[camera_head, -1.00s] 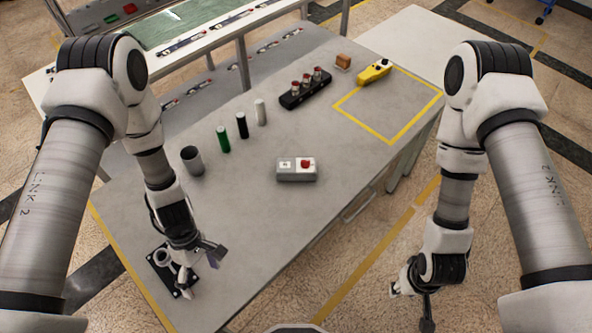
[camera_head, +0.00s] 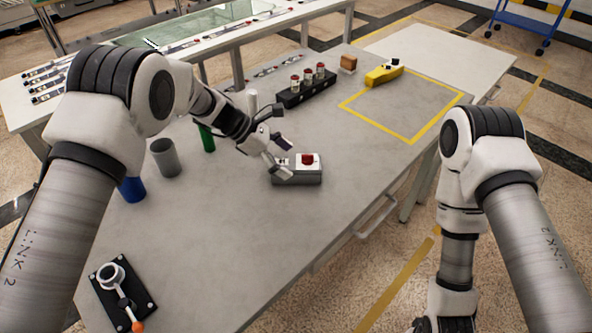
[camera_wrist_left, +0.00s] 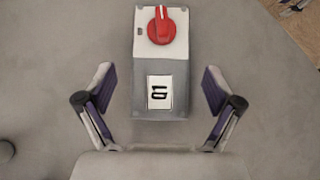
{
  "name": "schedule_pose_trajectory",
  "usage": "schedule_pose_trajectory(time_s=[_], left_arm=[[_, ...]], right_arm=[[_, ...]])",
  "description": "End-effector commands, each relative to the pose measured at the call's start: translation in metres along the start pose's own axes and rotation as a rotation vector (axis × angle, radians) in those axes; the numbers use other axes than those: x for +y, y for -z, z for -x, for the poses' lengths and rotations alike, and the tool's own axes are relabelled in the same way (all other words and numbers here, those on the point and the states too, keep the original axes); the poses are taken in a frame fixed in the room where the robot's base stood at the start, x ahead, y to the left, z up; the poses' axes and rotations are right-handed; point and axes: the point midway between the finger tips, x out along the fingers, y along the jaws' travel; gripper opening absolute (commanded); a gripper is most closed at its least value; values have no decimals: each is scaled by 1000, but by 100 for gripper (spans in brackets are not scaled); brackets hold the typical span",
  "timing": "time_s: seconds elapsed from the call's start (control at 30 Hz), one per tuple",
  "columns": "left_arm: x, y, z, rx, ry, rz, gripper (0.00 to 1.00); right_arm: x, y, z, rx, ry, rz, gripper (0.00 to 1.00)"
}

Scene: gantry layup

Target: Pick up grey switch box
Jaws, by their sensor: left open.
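The grey switch box (camera_head: 298,176) lies on the grey table, with a red knob on a white plate at its right end. In the left wrist view the box (camera_wrist_left: 161,70) shows its red rotary knob at the top and a small white label plate lower down. My left gripper (camera_head: 284,158) is open at the left end of the box. In the left wrist view the open fingers of the gripper (camera_wrist_left: 161,92) stand on either side of the box's lower end, with gaps on both sides. My right gripper (camera_head: 428,326) is low at the bottom edge, mostly cut off.
A grey cup (camera_head: 166,158), a blue cylinder (camera_head: 132,189) and a green cylinder (camera_head: 207,139) stand left of the box. A black rack (camera_head: 306,89), a brown block (camera_head: 348,65) and a yellow device (camera_head: 384,73) are behind. A black plate with a lever (camera_head: 121,294) lies front left.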

Motion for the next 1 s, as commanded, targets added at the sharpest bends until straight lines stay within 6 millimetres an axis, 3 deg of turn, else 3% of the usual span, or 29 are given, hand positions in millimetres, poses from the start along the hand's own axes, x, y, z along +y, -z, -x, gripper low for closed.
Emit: schedule_pose_trajectory(time_s=[0.17,0.37,0.4,0.43,0.6,0.67,0.7,1.0], left_arm=[[-1,-1,-32,1,3,1,92],[-1,0,-37,1,0,1,92],[-1,0,-37,1,1,1,88],[-1,0,-37,1,1,1,78],[-1,0,-37,1,1,1,17],[-1,0,-37,1,1,1,16],[-1,0,-36,1,1,1,9],[-1,-3,-33,1,1,1,9]], right_arm=[[0,0,6,0,0,0,36],[0,0,5,0,0,0,36],[0,0,5,0,0,0,36],[0,0,5,0,0,0,36],[0,0,5,-1,0,0,36],[0,0,5,-1,0,0,36],[0,0,5,-1,0,0,36],[0,0,9,-1,0,0,36]])
